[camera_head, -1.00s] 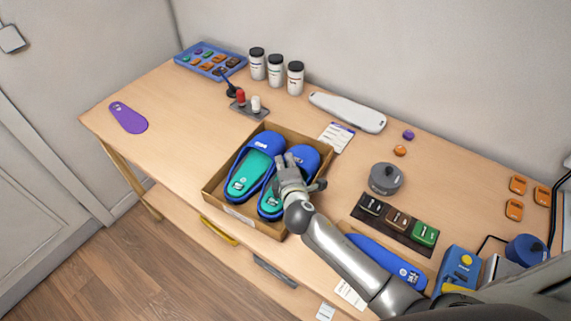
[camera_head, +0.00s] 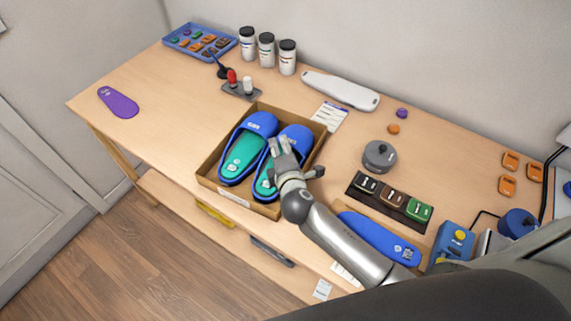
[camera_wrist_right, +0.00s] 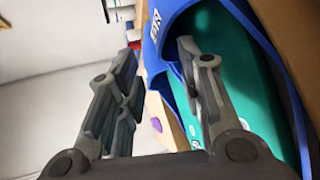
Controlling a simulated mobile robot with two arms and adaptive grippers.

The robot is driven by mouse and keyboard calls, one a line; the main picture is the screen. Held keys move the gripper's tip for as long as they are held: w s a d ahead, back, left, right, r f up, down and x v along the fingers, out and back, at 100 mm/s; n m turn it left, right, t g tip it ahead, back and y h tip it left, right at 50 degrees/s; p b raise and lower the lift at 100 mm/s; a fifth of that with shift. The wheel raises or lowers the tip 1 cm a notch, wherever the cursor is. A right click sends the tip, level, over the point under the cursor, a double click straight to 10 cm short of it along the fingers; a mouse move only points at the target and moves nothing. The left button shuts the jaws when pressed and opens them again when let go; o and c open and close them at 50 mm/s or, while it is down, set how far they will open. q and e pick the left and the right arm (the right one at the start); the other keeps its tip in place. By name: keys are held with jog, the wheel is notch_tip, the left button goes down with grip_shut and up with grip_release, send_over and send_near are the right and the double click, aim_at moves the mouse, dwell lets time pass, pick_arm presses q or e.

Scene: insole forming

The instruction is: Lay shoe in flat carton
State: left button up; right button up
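The flat carton (camera_head: 210,170) is an open brown cardboard box near the front edge of the table. Two blue shoes with green insoles lie side by side in it. The left shoe (camera_head: 241,158) is in full view. In the right wrist view, the gripper's fingers (camera_wrist_right: 160,75) are spread apart. Contact cannot be told. My left gripper is out of view.
A blue insole (camera_head: 378,238) lies in a tray right of my right forearm. A grey round pot (camera_head: 379,156) and stamp blocks (camera_head: 392,198) stand right of the carton. Jars (camera_head: 266,50) stand at the back. The table around the purple insole (camera_head: 118,102) is clear.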

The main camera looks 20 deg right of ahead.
jog(key=b+v, duration=0.1)
jog(key=v, duration=0.8)
